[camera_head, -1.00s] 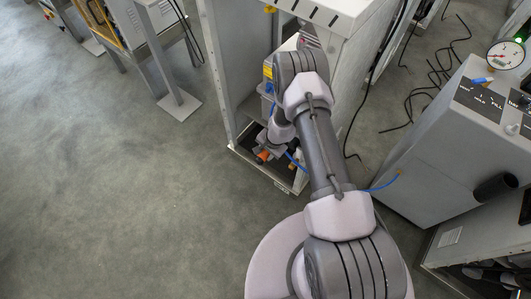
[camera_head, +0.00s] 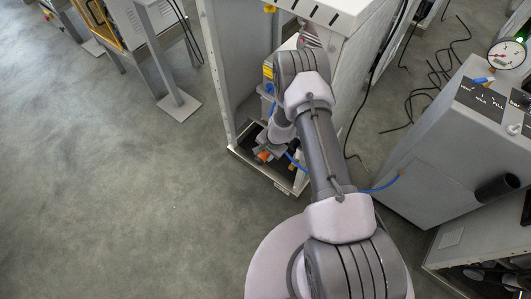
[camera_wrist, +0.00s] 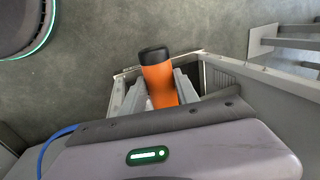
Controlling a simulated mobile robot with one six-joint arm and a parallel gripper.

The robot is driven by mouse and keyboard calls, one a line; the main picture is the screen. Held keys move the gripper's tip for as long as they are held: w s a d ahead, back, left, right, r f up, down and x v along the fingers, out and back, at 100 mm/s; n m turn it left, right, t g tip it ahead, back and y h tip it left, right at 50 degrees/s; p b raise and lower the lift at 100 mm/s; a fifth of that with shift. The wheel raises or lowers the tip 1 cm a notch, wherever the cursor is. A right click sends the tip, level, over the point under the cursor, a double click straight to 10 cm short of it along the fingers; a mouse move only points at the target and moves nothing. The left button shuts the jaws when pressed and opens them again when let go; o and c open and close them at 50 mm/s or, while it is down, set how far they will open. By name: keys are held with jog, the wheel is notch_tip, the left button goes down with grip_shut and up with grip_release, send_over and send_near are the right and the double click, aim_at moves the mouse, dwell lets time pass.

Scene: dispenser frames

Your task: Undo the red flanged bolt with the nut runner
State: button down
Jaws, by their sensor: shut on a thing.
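My gripper (camera_wrist: 161,88) is shut on an orange tool with a black end cap, apparently the nut runner (camera_wrist: 158,76), in the wrist view. The tool stands out between the two grey fingers. In the head view, a small patch of its orange (camera_head: 264,155) shows beside my gripper, low at the open cabinet (camera_head: 232,95). The tool's working end is hidden. I cannot make out the red flanged bolt in either current view.
The cabinet's side walls and bottom edge (camera_head: 262,172) are close around my gripper. A grey console with a pressure gauge (camera_head: 506,55) stands at the right. Black cables (camera_head: 436,75) lie behind. The floor (camera_head: 110,190) at the left is clear.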

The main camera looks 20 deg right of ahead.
jog(key=shift+w+d+r+p, duration=0.1)
jog(key=shift+w+d+p, duration=0.35)
jog(key=shift+p, duration=0.3)
jog(key=shift+b, duration=1.3)
dwell(0.5)
jog(key=shift+s+a+f+b, duration=0.1)
jog(key=shift+a+f+b, duration=0.15)
jog(key=shift+b, duration=0.9)
jog(key=s+a+b, duration=0.1)
jog(key=b, duration=0.1)
jog(key=shift+s+a+b, duration=0.1)
jog(key=shift+a+b, duration=0.1)
jog(key=shift+b, duration=0.2)
jog(key=s+a, duration=0.1)
jog(key=a, duration=0.1)
jog(key=s+a, duration=0.2)
jog(key=shift+r, duration=0.3)
